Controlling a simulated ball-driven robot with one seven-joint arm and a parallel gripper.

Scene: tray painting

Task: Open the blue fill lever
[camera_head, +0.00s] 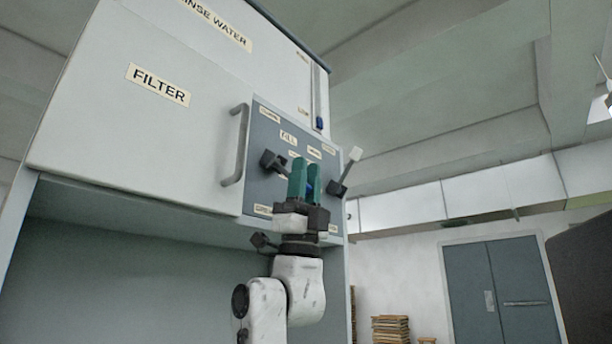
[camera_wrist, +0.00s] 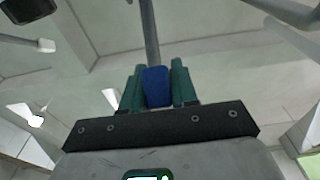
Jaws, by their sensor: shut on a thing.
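My gripper (camera_head: 303,181) has green fingers and is raised in front of the grey-blue control panel (camera_head: 262,130). In the wrist view my gripper (camera_wrist: 158,88) is shut on the blue grip of the fill lever (camera_wrist: 157,86). A grey rod runs upward from that grip. The lever's pivot is hidden behind my gripper in the head view.
A dark lever (camera_head: 272,161) sits left of my gripper and a white-tipped lever (camera_head: 346,171) sits close on its right. A vertical handle (camera_head: 238,145) is on the cabinet door marked FILTER (camera_head: 140,120).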

